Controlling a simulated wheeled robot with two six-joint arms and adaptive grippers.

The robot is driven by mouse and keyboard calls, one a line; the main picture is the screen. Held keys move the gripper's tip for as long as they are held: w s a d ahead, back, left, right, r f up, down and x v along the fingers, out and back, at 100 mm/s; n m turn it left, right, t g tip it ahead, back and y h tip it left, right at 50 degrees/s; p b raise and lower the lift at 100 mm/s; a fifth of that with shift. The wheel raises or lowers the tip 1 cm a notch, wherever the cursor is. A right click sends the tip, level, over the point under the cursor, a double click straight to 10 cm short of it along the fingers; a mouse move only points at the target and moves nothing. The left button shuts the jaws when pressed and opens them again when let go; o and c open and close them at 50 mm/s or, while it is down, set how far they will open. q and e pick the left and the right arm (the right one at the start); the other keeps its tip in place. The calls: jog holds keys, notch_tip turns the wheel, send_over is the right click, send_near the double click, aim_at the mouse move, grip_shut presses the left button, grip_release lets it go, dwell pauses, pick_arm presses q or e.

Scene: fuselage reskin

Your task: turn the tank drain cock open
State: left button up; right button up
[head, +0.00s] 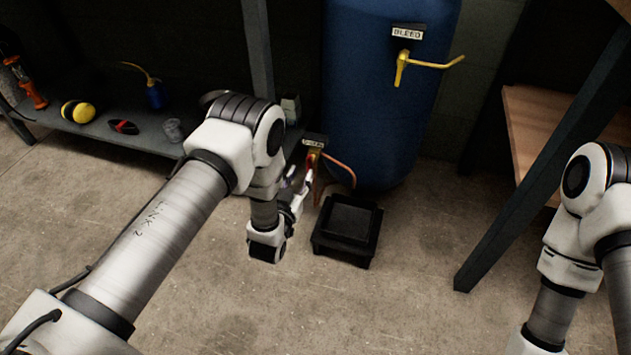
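The blue tank (378,90) stands at the back centre. Low on its left side is the drain cock (312,160), a small brass fitting with some red on it, under a dark label plate (315,141). A copper-coloured pipe (342,166) curves from it towards the floor. My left gripper (302,182) is at the cock, with its light fingers pointing up to it. The fingers are small and partly overlap the cock, so I cannot tell whether they touch or grip it. My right gripper is outside the picture; only part of the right arm shows.
A black tray or box (347,229) sits on the floor below the cock. A yellow valve (403,68) labelled BLEED is higher on the tank. A low shelf (150,136) with tools is at left. A wooden bench (540,125) with a dark leg is at right.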

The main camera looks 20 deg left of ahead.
aim_at(308, 159)
pick_arm(q)
jog(key=w+b, duration=0.3)
jog(key=w, duration=0.4)
jog(key=shift+w+f, duration=0.1)
jog(key=shift+w, duration=0.2)
grip_shut()
